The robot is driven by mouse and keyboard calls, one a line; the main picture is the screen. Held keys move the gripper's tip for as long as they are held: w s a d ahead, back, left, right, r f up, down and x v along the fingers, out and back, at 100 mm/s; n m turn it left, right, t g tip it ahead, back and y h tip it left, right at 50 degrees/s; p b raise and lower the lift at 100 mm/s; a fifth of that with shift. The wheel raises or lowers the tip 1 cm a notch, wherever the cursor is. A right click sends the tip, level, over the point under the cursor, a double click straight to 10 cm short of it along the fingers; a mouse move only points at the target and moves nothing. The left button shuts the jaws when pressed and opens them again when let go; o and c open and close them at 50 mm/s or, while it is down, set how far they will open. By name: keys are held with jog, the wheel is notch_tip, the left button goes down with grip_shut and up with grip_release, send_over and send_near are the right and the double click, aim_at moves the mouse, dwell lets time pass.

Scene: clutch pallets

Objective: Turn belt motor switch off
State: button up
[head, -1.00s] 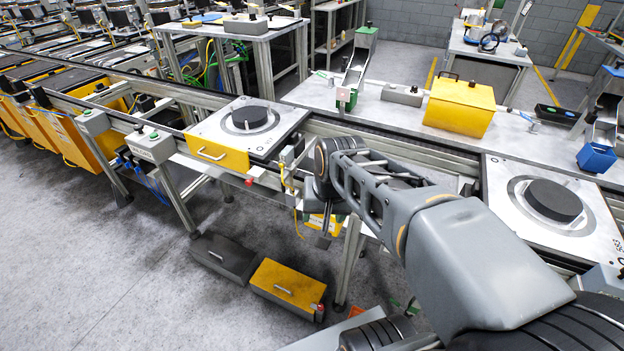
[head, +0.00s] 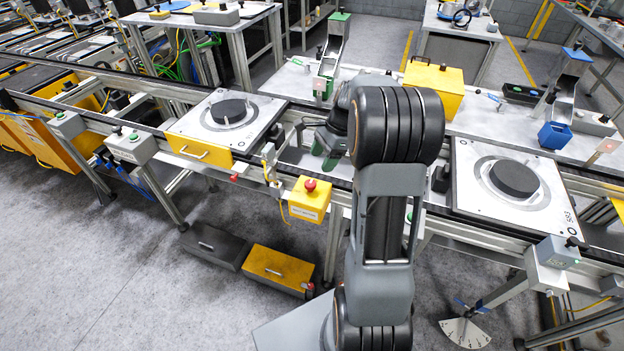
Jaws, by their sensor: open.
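No label that I can read marks the belt motor switch. Small control boxes stand along the conveyor's front edge. A grey box with a green button and a dark knob (head: 132,146) is at left. A yellow box with a red mushroom button (head: 309,199) is near the middle, left of my arm. A grey box with a dark knob and a small greenish panel (head: 556,252) is at right. My gripper (head: 327,158) shows partly over the conveyor behind my arm, open, with nothing seen in it. It is apart from the boxes at left and right.
Pallets with black discs sit on the conveyor left (head: 228,113) and right (head: 514,180) of my arm. A yellow box (head: 435,88) and blue bin (head: 554,135) stand on the rear bench. Dark and yellow cases (head: 280,268) lie on the floor; the left foreground floor is clear.

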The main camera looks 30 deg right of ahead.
aim_at(311, 183)
jog(key=x, duration=0.9)
jog(key=shift+p, duration=0.4)
jog(key=c, duration=0.9)
